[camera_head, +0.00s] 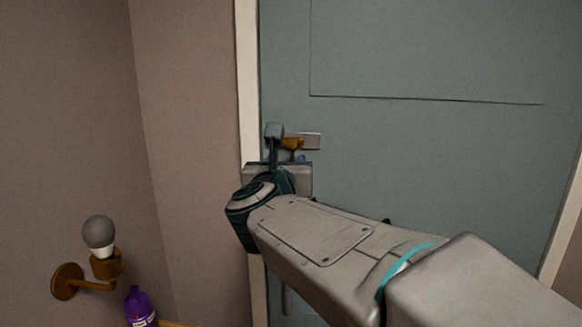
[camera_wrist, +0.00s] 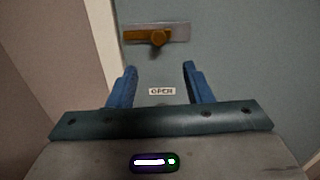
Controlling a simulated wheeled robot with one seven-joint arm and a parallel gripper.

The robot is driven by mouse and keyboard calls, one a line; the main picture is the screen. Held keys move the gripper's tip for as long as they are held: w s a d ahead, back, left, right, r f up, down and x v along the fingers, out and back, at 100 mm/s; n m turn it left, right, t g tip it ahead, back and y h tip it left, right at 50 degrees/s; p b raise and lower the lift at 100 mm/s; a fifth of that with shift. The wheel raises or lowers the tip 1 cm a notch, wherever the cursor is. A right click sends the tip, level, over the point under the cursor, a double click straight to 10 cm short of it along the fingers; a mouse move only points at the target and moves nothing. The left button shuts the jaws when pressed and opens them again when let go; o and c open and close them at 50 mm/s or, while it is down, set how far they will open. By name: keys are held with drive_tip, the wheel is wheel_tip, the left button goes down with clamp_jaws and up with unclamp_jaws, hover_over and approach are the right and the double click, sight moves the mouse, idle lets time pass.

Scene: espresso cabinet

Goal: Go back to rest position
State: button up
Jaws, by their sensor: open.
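My gripper (camera_wrist: 160,82) is open and empty in the wrist view, its two blue fingers spread apart and pointing at a grey-blue door (camera_wrist: 240,60). A brass-coloured handle (camera_wrist: 158,37) on a grey plate (camera_wrist: 181,32) lies beyond and above the fingertips. In the head view, my arm reaches from the lower right to the left side of the door (camera_head: 430,150). The handle (camera_head: 292,143) is partly hidden there by my wrist, and the fingers are mostly hidden.
A cream door frame (camera_head: 246,70) runs along the door's left edge. A brass wall lamp (camera_head: 68,281) with a grey bulb (camera_head: 99,232) is at lower left. A purple bottle (camera_head: 140,306) stands next to it. The door surface right of my arm is clear.

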drive_tip(key=s+d+f+n+g+y, duration=0.2)
drive_tip(key=s+f+n+g+y, duration=0.15)
drive_tip(key=f+n, duration=0.6)
drive_tip(key=s+d+f+n+g+y, duration=0.25)
drive_tip(key=s+f+n, duration=0.2)
drive_tip(key=n, duration=1.05)
drive_tip(key=s+d+f+n+g+h, duration=0.4)
drive_tip(key=s+d+f+n+g, duration=0.4)
drive_tip(key=s+d+f+n, duration=0.4)
drive_tip(key=s+f, duration=0.2)
drive_tip(key=s, duration=0.2)
drive_tip(key=shift+d+f+g, duration=0.25)
drive_tip(key=shift+d+g, duration=0.15)
drive_tip(key=shift+c, duration=1.1)
